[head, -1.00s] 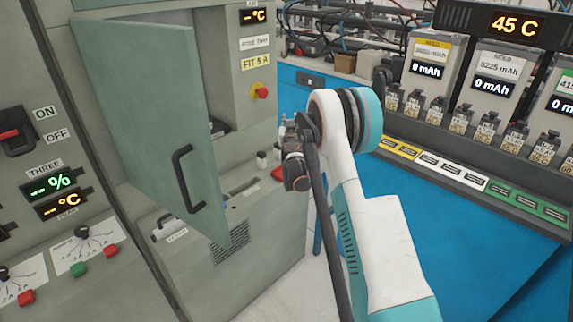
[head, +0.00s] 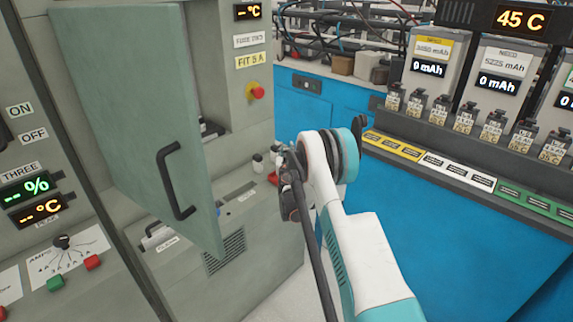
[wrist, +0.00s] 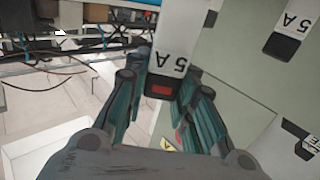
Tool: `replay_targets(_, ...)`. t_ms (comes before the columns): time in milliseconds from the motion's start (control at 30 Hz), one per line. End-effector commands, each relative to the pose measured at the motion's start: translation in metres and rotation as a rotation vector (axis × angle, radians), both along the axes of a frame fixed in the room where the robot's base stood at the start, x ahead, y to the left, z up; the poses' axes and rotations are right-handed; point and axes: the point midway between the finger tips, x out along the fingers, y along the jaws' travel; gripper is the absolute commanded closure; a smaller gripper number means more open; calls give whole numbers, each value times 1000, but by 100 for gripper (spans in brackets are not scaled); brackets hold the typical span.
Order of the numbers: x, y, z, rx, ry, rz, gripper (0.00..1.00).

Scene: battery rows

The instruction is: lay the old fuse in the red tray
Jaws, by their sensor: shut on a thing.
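My gripper (wrist: 168,88) is shut on a fuse (wrist: 183,42) in the wrist view. The fuse is white, marked 5 A, with a dark end and a red patch between the fingers.
The green cabinet door (head: 140,120) stands open to the left, its black handle (head: 172,180) facing me. A blue bench (head: 450,210) with battery cells fills the right. Another 5 A piece (wrist: 288,38) shows in the wrist view.

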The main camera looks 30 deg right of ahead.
Motion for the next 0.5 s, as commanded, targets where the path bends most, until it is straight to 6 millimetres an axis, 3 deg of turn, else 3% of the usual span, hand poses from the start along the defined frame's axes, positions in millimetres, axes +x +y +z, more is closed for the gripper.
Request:
replay_targets(167,0,0,-10,0,0,0,100)
replay_targets(400,0,0,-44,0,0,0,100)
replay_targets(500,0,0,-49,0,0,0,100)
